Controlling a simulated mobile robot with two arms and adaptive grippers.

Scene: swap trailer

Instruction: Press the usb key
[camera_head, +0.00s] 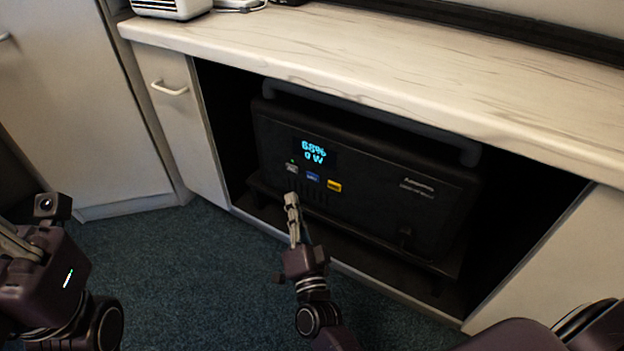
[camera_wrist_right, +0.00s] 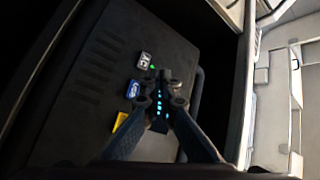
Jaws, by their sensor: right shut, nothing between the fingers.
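A black power station (camera_head: 375,190) sits in the open cabinet bay. Its front has a grey key (camera_head: 292,169), a blue key (camera_head: 313,177) and a yellow key (camera_head: 334,186) in a row. The blue one appears to be the usb key; its lettering is too small to read surely. It also shows in the right wrist view (camera_wrist_right: 132,89). My right gripper (camera_head: 291,198) is shut and empty, in front of the panel, just below the grey key in the head view. Contact cannot be told. My left gripper (camera_head: 18,243) is partly visible at the left edge.
A lit display (camera_head: 314,152) above the keys reads 68% and 0 W. A small green light shows by the grey key. A marble-look countertop (camera_head: 350,60) overhangs the bay. White cabinet doors (camera_head: 185,120) flank it.

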